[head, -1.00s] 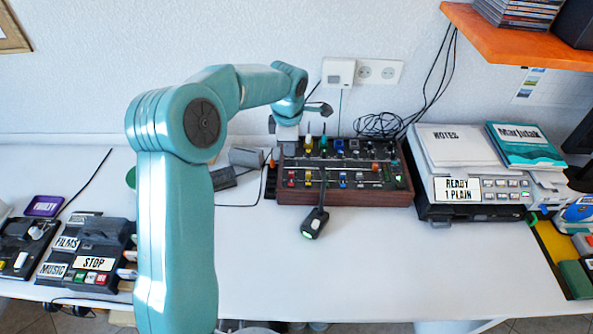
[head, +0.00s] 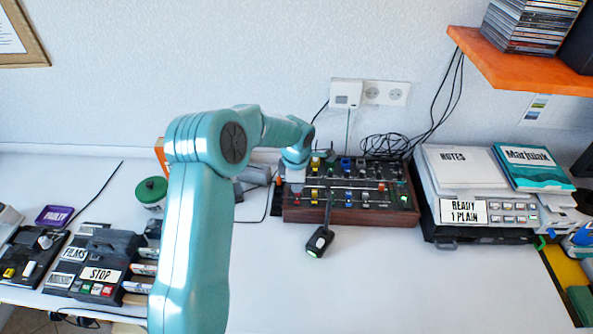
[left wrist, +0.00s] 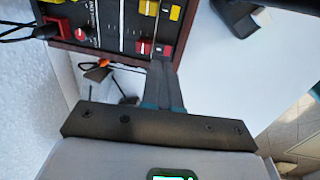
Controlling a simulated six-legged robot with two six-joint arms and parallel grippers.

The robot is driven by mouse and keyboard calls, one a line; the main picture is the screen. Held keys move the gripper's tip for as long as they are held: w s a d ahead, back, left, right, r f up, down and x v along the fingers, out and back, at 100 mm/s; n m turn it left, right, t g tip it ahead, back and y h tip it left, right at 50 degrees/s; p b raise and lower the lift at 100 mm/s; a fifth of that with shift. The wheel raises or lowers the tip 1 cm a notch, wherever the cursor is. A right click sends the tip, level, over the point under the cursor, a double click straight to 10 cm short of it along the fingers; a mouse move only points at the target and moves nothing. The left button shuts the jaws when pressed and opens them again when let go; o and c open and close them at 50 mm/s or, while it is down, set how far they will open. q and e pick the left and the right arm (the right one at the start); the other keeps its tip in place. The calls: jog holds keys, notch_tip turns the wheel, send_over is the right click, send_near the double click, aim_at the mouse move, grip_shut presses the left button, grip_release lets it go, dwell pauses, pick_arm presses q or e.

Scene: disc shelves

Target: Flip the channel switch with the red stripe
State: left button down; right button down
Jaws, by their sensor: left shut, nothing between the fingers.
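The channel switches sit on a dark mixer with wooden sides (head: 350,215), at the back middle of the table. In the left wrist view, a red-marked switch (left wrist: 163,50) lies at the mixer's near edge, with a second red cap (left wrist: 143,47) beside it. Yellow-marked switches (left wrist: 175,12) are in the neighbouring column. My left gripper (head: 297,187) is over the mixer's left end. Its fingers (left wrist: 162,64) are shut and empty, with tips by the red-marked switch. I cannot tell whether they touch it. My right gripper is not in view.
Cables (head: 385,147) lie behind. A green-lidded jar (head: 151,190) stands left. The front middle of the table is clear.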

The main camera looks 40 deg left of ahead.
aim_at(297, 198)
pick_arm(q)
jog(key=f, duration=0.2)
jog(key=f+p, duration=0.1)
jog(key=f, duration=0.1)
jog(key=shift+w+a, duration=0.15)
jog(key=shift+w, duration=0.2)
jog(key=shift+f, duration=0.5)
jog(key=shift+a+f, duration=0.1)
